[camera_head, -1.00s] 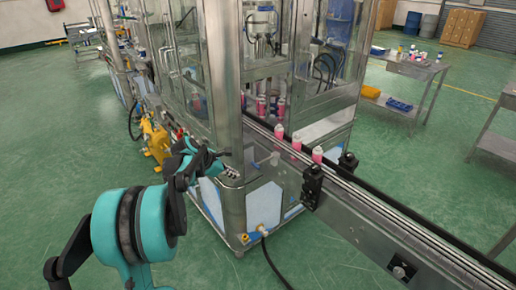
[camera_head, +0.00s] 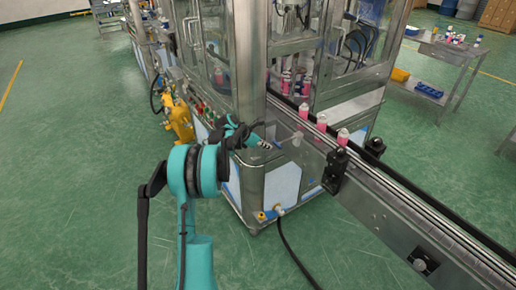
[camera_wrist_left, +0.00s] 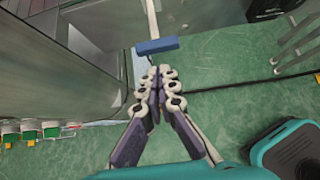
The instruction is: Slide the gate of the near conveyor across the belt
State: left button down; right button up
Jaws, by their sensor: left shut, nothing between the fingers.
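The near conveyor (camera_head: 395,222) runs from the glazed machine toward the bottom right. A thin metal rod with a small blue handle (camera_head: 277,144), which looks like the gate's pull, sticks out from its side near the machine. In the left wrist view the blue handle (camera_wrist_left: 157,45) lies crosswise at the rod's end, just beyond my fingertips. My left gripper (camera_head: 264,143) is shut and empty, pointing at the handle. In the left wrist view its fingertips (camera_wrist_left: 158,72) are together, close to the handle; contact cannot be told. My right gripper is not in view.
Pink bottles with pale caps (camera_head: 342,137) stand on the belt near the machine. A black bracket (camera_head: 336,170) is clamped on the conveyor's near side. The machine's metal corner post (camera_head: 248,75) stands close behind my left gripper. Open green floor (camera_head: 90,190) lies left.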

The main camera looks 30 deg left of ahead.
aim_at(286, 140)
pick_arm(q)
jog(key=shift+w+d, duration=0.2)
jog(key=shift+w, duration=0.25)
jog(key=shift+w+d, duration=0.2)
jog(key=shift+w, duration=0.25)
jog(key=shift+r, duration=0.1)
jog(key=shift+w+d, duration=0.2)
jog(key=shift+w, duration=0.2)
jog(key=w, duration=0.1)
jog(key=w+d, duration=0.1)
jog(key=w, duration=0.1)
jog(key=w+d+p, duration=0.1)
jog(key=w, duration=0.1)
jog(key=shift+w+d, duration=0.1)
jog(key=shift+w, duration=0.15)
